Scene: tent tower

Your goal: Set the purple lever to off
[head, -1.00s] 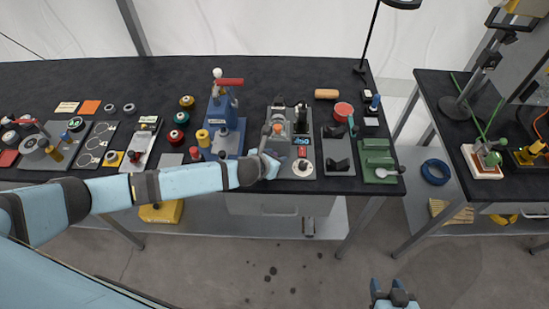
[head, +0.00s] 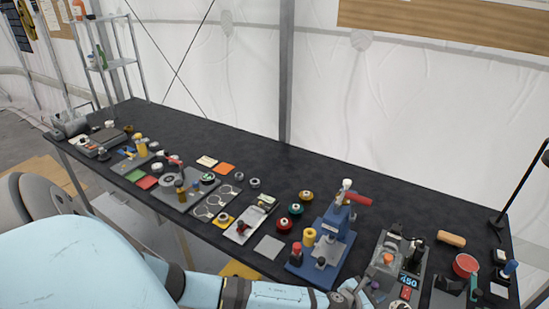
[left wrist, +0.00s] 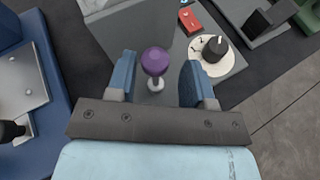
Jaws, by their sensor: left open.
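The purple lever (left wrist: 155,62) has a round purple knob on a short pale stem, and stands on a grey plate. In the left wrist view it is between the two blue fingers of my left gripper (left wrist: 158,80), with a gap on each side. The gripper is open and holds nothing. In the head view my left gripper (head: 350,292) is at the bottom, beside the grey device (head: 383,268) with a lit display. The lever is hard to make out there. Its on and off marks cannot be read. My right gripper is not in view.
A white dial with a black knob (left wrist: 214,48) and a red switch (left wrist: 190,20) are close to the lever. The blue press (head: 328,240) stands just left of the grey device. Several small parts line the black table's front; its back strip (head: 255,150) is mostly clear.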

